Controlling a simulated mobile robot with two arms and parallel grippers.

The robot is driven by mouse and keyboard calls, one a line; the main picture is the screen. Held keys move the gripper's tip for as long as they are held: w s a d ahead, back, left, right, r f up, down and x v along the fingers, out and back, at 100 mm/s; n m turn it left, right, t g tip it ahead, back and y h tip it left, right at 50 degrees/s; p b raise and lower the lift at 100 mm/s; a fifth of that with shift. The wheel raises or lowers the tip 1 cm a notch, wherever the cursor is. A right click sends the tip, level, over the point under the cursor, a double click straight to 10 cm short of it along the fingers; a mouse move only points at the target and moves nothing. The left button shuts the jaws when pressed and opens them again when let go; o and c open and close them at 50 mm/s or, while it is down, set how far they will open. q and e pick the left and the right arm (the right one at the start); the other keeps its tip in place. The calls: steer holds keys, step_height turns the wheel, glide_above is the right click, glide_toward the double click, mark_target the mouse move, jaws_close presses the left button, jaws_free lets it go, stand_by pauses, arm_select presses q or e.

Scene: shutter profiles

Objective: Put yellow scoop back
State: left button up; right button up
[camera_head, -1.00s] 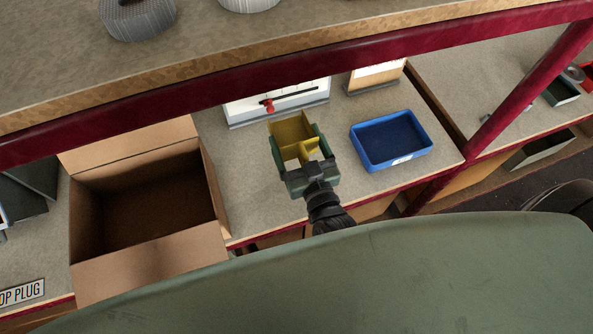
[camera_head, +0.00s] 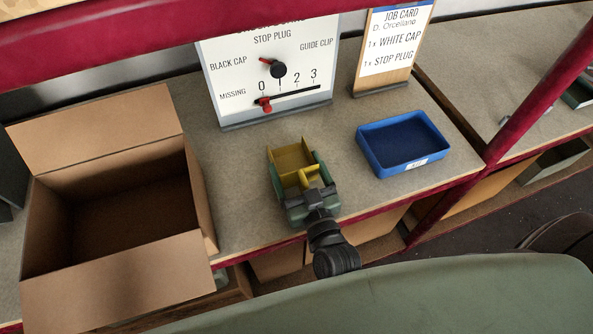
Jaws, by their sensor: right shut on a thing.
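The yellow scoop (camera_head: 290,160) is an open, boxy tray with a divider, in the middle of the bench. My right gripper (camera_head: 303,184) is shut on its near side, with green fingers on either side of it. The gripper and wrist hide part of the scoop's near end. I cannot tell whether the scoop touches the bench top. My left gripper is not in view.
An open cardboard box (camera_head: 115,215) stands at the left and a blue bin (camera_head: 403,143) at the right. A white board (camera_head: 270,75) with red sliders and a job card (camera_head: 392,50) stand behind. Bare bench top (camera_head: 235,150) lies between box and scoop.

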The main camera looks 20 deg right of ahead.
steer(key=shift+r, duration=0.1)
steer(key=o, duration=1.3)
steer(key=s+b, duration=0.1)
steer(key=s, duration=1.1)
steer(key=shift+d, duration=0.2)
